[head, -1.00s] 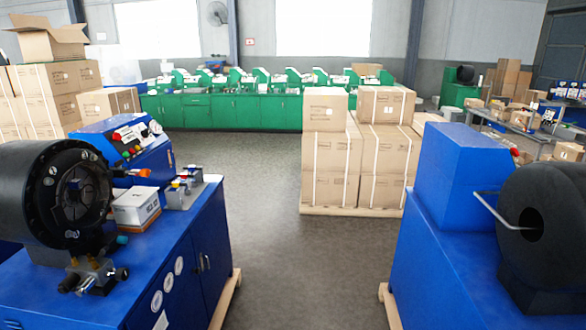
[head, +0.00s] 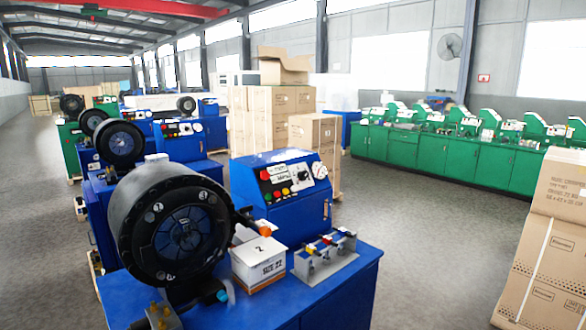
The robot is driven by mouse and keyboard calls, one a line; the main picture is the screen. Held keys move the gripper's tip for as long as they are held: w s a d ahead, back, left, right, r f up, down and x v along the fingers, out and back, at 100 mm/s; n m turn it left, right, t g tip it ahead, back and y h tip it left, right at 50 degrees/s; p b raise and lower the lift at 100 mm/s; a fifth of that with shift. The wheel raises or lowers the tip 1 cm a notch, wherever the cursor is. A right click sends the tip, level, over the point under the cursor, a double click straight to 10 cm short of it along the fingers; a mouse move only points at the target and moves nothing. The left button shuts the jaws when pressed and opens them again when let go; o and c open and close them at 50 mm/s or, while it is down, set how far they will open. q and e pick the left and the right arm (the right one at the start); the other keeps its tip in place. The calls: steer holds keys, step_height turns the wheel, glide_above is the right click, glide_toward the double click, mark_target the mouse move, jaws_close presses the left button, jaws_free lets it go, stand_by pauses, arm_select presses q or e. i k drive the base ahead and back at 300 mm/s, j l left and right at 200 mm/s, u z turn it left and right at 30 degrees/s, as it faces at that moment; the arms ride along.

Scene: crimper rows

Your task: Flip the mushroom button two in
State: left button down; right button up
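A blue crimper with a round black head (head: 125,225) stands in the near left foreground. Its sloped blue control panel (head: 245,190) carries a red knob (head: 265,176) at its upper left, likely a mushroom button. Small green and red buttons (head: 276,194) sit below it, and a dark dial and a gauge are to the right. An orange knob (head: 265,231) sticks out beside the black head. Which of these is button two is too small to tell. Neither of my grippers is in view.
A white box (head: 258,262) marked 2 and a grey block with coloured knobs (head: 325,252) sit on the crimper's blue top. More crimpers (head: 118,142) stand behind it. Cartons (head: 548,240) stand at right, green benches (head: 430,150) at the back. Floor between is clear.

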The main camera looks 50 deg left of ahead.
mark_target(265, 175)
steer(key=i+l+u, duration=0.15)
steer(key=i+u, duration=0.25)
steer(key=i+l+u, duration=0.3)
steer(key=i+u, duration=0.15)
steer(key=i, duration=0.15)
steer(key=i+l+u, duration=0.85)
steer(key=l, duration=0.2)
steer(key=k+j, duration=0.05)
